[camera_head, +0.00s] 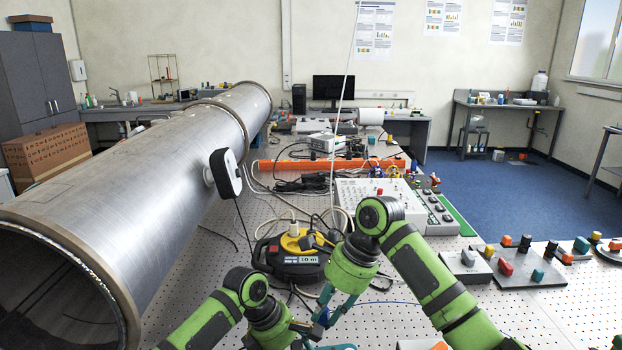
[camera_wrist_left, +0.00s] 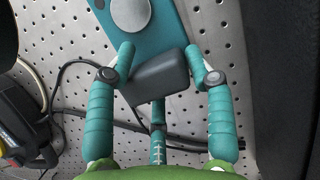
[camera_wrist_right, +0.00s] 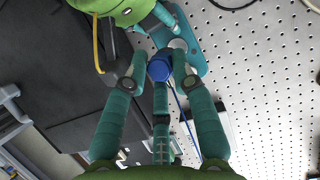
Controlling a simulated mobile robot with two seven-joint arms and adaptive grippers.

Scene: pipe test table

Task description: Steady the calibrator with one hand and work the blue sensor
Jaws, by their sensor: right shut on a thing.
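The calibrator is a teal plate (camera_wrist_left: 170,20) with a round silver disc (camera_wrist_left: 131,14) and a dark grey block (camera_wrist_left: 160,78). The fingertips of my left gripper (camera_wrist_left: 161,62) are on both sides of the grey block; I cannot tell whether they press on it. My right gripper (camera_wrist_right: 158,66) is shut on the blue sensor (camera_wrist_right: 160,69), whose thin blue cable trails down. The sensor is beside the calibrator's silver disc (camera_wrist_right: 178,44); contact between them is unclear. In the head view my right gripper (camera_head: 326,310) points down and left, close to my left one, and the arms largely hide the calibrator.
A black cable reel (camera_head: 290,262) with a yellow top stands just behind my grippers. A large steel pipe (camera_head: 150,170) fills the left. A white control panel (camera_head: 375,203) and button boxes (camera_head: 525,265) lie to the right. Bare perforated tabletop (camera_head: 415,316) shows right of my grippers.

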